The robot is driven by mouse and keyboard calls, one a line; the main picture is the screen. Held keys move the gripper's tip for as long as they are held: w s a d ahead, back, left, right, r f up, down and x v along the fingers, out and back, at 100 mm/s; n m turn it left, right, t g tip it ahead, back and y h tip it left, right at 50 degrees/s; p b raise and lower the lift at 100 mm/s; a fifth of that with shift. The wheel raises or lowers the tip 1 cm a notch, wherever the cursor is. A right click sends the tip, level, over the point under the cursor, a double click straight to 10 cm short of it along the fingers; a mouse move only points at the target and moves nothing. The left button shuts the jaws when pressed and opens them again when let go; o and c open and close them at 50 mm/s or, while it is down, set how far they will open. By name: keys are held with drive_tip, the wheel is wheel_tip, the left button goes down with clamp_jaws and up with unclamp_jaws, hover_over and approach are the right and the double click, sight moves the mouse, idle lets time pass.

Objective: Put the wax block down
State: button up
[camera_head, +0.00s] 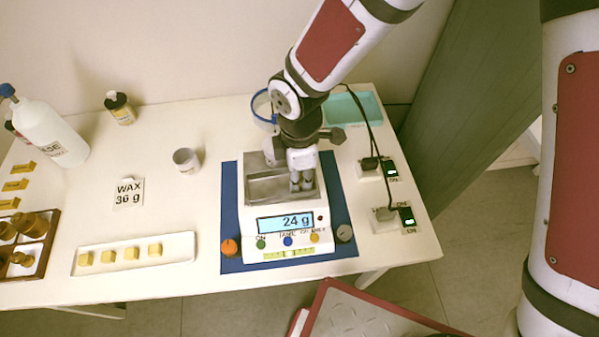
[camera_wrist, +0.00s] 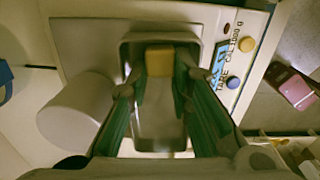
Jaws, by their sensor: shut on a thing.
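The scale (camera_head: 284,247) stands on a blue mat and its display reads 24 g. A metal pan (camera_head: 262,187) sits on top of it, and the pan's rim also shows in the wrist view (camera_wrist: 205,60). My gripper (camera_head: 301,185) points down into the right part of the pan. In the wrist view, my gripper (camera_wrist: 160,82) is shut on a yellow wax block (camera_wrist: 160,58) inside the pan's outline. I cannot tell whether the block touches the pan floor. In the head view, the fingers hide this block.
A white tray (camera_head: 185,262) with several wax blocks lies front left. A card (camera_head: 128,194) reads "WAX 36 g". A small cup (camera_head: 187,161), a blue-rimmed jug (camera_head: 262,108) and a teal tray (camera_head: 355,110) stand around the scale. Cables run down to switches (camera_head: 392,215) at the right.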

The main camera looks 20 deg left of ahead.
drive_tip(key=shift+f, duration=0.15)
drive_tip(key=o, duration=0.5)
drive_tip(key=shift+c, duration=0.2)
wheel_tip(320, 180, up, 12)
drive_tip(key=shift+r, duration=0.2)
